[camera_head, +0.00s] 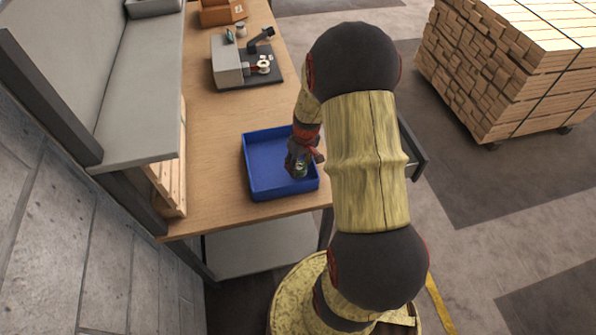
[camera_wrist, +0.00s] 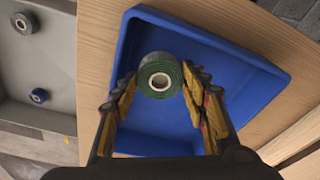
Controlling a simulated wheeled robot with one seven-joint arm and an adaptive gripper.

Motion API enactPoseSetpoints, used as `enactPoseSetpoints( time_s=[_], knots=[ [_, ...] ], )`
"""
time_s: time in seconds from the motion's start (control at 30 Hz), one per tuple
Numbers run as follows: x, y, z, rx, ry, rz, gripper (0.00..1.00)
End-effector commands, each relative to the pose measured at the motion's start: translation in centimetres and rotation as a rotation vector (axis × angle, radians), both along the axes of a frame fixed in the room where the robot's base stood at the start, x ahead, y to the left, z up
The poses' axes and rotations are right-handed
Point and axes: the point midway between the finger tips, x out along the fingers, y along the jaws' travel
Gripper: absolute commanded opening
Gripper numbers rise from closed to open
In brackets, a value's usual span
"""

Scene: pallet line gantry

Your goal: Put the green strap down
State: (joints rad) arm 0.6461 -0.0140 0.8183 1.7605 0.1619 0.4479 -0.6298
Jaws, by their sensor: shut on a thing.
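The green strap (camera_wrist: 160,75) is a dark green roll with a white core. In the wrist view it sits between the two fingers of my gripper (camera_wrist: 160,88), which is shut on it. In the head view my gripper (camera_head: 300,160) is over the right part of the blue tray, and a bit of the green strap (camera_head: 301,169) shows below it. The blue tray (camera_head: 259,190) lies on the wooden table near its front end. Whether the strap touches the tray floor I cannot tell.
The tray's left part is empty. A strapping device (camera_head: 228,62) on a dark base stands farther back on the table (camera_head: 205,200), with cardboard boxes (camera_head: 220,14) behind. A grey shelf (camera_head: 140,100) overhangs the left side.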

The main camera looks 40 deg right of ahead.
Motion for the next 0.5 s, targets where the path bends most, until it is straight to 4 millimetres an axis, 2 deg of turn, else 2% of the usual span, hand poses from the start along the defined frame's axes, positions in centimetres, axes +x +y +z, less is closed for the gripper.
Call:
enactPoseSetpoints(
  time_s=[0.23, 0.5],
  knots=[
    [0.3, 0.3, -3.5, 0.001, 0.002, -0.001, 0.15],
    [0.4, 0.2, -3.6, 0.000, 0.000, 0.000, 0.15]
  ],
)
